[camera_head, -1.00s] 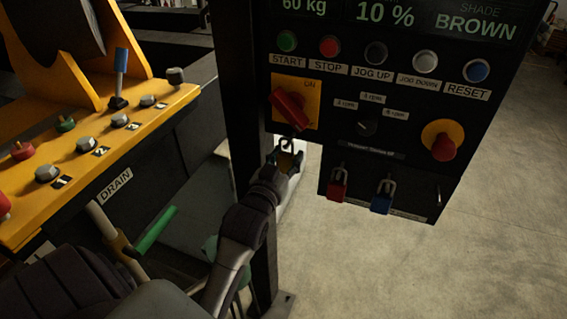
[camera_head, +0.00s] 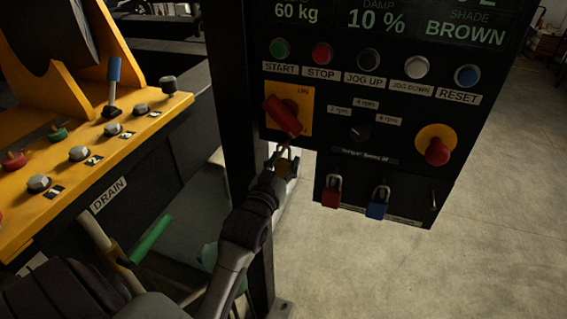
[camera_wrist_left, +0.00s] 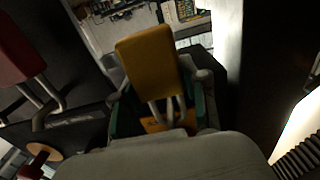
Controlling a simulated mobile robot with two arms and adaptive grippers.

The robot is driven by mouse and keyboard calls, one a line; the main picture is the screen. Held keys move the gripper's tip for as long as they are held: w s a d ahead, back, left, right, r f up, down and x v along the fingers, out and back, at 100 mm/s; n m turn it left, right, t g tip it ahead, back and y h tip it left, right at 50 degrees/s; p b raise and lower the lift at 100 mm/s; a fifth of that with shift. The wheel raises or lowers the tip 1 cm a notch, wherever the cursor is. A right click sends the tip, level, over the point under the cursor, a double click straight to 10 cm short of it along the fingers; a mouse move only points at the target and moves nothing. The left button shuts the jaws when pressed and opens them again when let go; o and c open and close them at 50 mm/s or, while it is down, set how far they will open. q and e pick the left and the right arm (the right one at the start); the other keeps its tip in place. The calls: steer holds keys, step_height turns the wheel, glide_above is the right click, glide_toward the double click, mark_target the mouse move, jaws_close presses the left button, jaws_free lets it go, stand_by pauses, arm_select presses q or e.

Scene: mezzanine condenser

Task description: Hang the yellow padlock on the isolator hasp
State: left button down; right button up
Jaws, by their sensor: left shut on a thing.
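The yellow padlock (camera_head: 283,168) is in my left gripper (camera_head: 283,163), just below the isolator's yellow plate (camera_head: 303,124) with its red handle (camera_head: 283,116). In the left wrist view the padlock body (camera_wrist_left: 150,62) sits between the teal-edged fingers (camera_wrist_left: 163,92). Its shackle points down the picture, toward a patch of the yellow plate (camera_wrist_left: 154,126). The hasp is not clearly visible, and I cannot tell whether the shackle touches or passes through it. My right gripper is not in view.
A red padlock (camera_head: 331,199) and a blue padlock (camera_head: 377,209) hang on the lower panel to the right. A red stop knob (camera_head: 437,151) juts out above. A dark post (camera_head: 236,90) stands left of the isolator. A yellow lever console (camera_head: 90,150) is at left.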

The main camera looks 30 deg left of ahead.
arm_select(q)
steer(key=c, duration=0.5)
jaws_free()
